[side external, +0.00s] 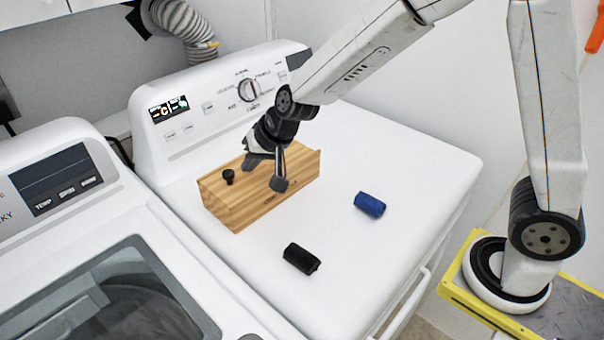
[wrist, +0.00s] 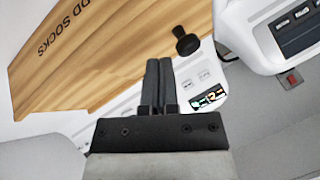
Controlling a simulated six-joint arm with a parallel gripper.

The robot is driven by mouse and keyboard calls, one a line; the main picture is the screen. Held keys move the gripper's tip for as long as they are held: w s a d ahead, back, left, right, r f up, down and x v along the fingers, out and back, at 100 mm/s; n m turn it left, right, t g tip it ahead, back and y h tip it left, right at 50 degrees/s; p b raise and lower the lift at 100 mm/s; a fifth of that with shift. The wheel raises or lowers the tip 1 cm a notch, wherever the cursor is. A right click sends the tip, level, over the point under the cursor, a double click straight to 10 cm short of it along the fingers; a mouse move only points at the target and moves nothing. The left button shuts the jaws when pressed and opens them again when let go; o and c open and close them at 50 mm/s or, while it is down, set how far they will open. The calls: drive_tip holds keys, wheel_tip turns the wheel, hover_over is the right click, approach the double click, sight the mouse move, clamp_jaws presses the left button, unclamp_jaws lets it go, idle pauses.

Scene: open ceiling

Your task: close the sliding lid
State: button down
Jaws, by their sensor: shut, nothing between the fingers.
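A wooden box (side external: 240,208) stands on top of the white dryer, its long side facing the camera. A black knob (side external: 228,177) rises from its top near the left end. How far the lid is open cannot be told, as my gripper hides much of the top. My gripper (side external: 278,184) is shut and empty, over the box and to the right of the knob. In the wrist view, the two fingers (wrist: 159,62) lie together, with the black knob (wrist: 187,43) just right of their tips, apart in the picture. The box (wrist: 95,45) shows lettering reading "ODD SOCKS".
A black cylinder (side external: 301,258) and a blue cylinder (side external: 369,204) lie on the dryer top (side external: 400,155) in front of the box. The dryer's control panel (side external: 215,105) rises behind it. A washer (side external: 95,260) stands at left. The dryer top's right side is clear.

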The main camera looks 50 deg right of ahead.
drive_tip(key=shift+s+d+r, duration=0.15)
drive_tip(key=shift+s+d, duration=0.15)
drive_tip(key=shift+d, duration=0.25)
drive_tip(key=shift+s+d+r, duration=0.15)
drive_tip(key=shift+s+d, duration=0.1)
drive_tip(key=shift+d, duration=0.25)
drive_tip(key=shift+s+r, duration=0.15)
drive_tip(key=shift+r, duration=0.25)
drive_tip(key=v, duration=0.9)
drive_tip(key=shift+s+d, duration=0.1)
drive_tip(key=s+d+f+n+g+h, duration=0.1)
drive_tip(key=s+d+f, duration=0.1)
drive_tip(key=s+f, duration=0.2)
drive_tip(key=s+d+f+n+g, duration=0.1)
drive_tip(key=s+d+f+n, duration=0.1)
drive_tip(key=s+d+f, duration=0.1)
drive_tip(key=s+d+f+n+g+h, duration=0.1)
drive_tip(key=s+d+f, duration=0.2)
drive_tip(key=s+f, duration=0.2)
drive_tip(key=shift+s+f+n+g+h, duration=0.3)
drive_tip(key=shift+f, duration=0.05)
drive_tip(key=shift+a, duration=0.1)
